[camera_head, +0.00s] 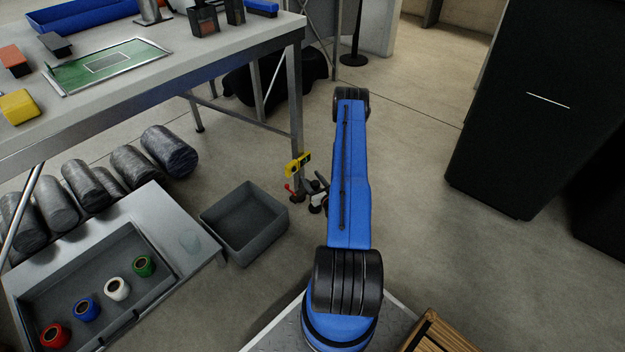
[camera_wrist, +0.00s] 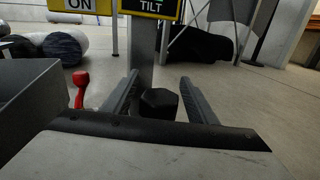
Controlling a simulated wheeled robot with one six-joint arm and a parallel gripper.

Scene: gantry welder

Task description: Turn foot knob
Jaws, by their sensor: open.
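The foot knob is a black, faceted knob (camera_wrist: 158,103) low in front of a grey table leg (camera_wrist: 142,62) in the wrist view. My gripper (camera_wrist: 158,82) is open, with one grey finger on each side of the knob. I cannot tell whether either finger touches it. In the head view my gripper is small and partly hidden beside my blue arm, at the foot of the table leg (camera_head: 296,120). I cannot make out the knob clearly there.
A red-ended lever (camera_wrist: 81,88) stands left of the fingers. A grey open bin (camera_head: 245,222) is close at left.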

